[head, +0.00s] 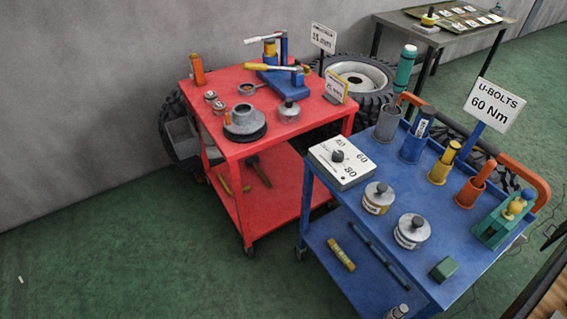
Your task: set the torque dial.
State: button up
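The torque dial is a white box (343,177) with a dark grey knob (338,156) on top. It sits at the left corner of the blue cart's top. Numbers are printed around the knob: 60 at the right, 80 at the near side, and one at the far left that seems to be 40. Which way the knob points is too small to tell. A sign (493,106) on a blue post at the cart's back reads "U-BOLTS 60 Nm". My gripper is not in view.
On the blue cart (385,250), two lidded tins (411,232), several coloured holders and a green block (445,269) stand near the dial. A red cart (236,151) with tools stands behind left. Tyres (359,77) lean by the wall.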

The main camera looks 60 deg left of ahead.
aim_at(338, 157)
jog(key=u, duration=1.95)
jog(key=i+j, duration=0.4)
jog(key=i+j+z, duration=0.1)
jog(key=i+j, duration=0.35)
jog(key=j, duration=0.15)
